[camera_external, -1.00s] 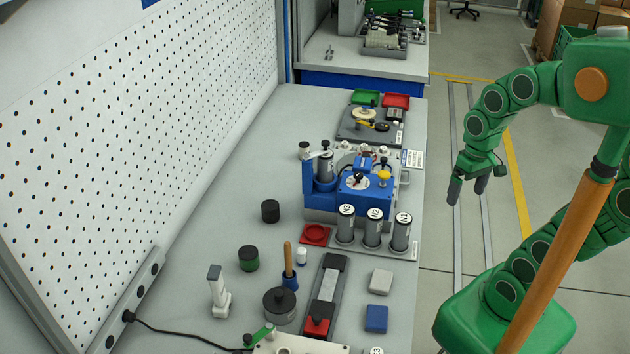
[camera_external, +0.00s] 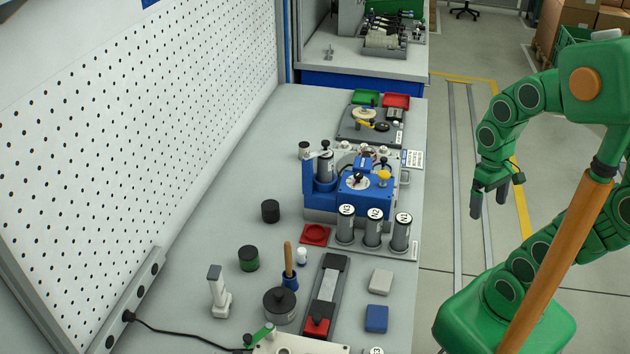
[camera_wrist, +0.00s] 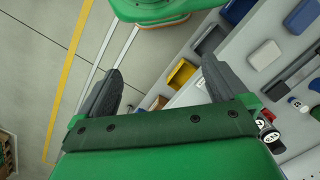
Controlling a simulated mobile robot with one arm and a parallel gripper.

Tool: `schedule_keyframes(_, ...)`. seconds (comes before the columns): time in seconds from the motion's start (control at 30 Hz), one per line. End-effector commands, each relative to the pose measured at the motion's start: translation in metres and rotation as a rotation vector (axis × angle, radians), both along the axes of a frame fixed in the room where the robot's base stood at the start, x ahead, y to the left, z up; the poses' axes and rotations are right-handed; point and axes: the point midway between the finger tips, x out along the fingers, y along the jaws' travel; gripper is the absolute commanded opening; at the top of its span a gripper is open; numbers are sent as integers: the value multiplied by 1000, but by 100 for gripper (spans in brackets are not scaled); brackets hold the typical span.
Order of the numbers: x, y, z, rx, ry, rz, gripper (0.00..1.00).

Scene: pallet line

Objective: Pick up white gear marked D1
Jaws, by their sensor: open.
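A pale cream-white round gear (camera_external: 364,113) lies on a dark grey plate (camera_external: 352,131) at the far end of the bench in the external view. Its marking is too small to read, so I cannot confirm D1. A yellow-handled piece (camera_external: 366,124) and a small dark disc (camera_external: 382,127) sit close to it. My gripper (camera_external: 488,204) hangs over the floor to the right of the bench, well apart from the gear. Its fingers are spread and empty, also in the wrist view (camera_wrist: 160,70). The gear is not recognisable in the wrist view.
Green (camera_external: 366,97) and red (camera_external: 397,100) trays stand behind the plate. A blue fixture (camera_external: 350,205) and several labelled grey cylinders stand nearer on the bench. Yellow (camera_wrist: 181,73) and grey (camera_wrist: 209,40) bins show in the wrist view. The floor around my gripper is clear.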

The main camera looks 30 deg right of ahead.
Motion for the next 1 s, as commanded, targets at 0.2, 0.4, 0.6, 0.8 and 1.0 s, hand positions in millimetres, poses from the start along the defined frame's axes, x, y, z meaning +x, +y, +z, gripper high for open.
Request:
schedule_keyframes(0.2,0,0,0,0,0,0,100)
schedule_keyframes(0.4,0,0,0,0,0,0,89)
schedule_keyframes(0.6,0,0,0,0,0,0,59)
schedule_keyframes(0.8,0,0,0,0,0,0,58)
schedule_keyframes(1.0,10,0,0,3,-6,5,58)
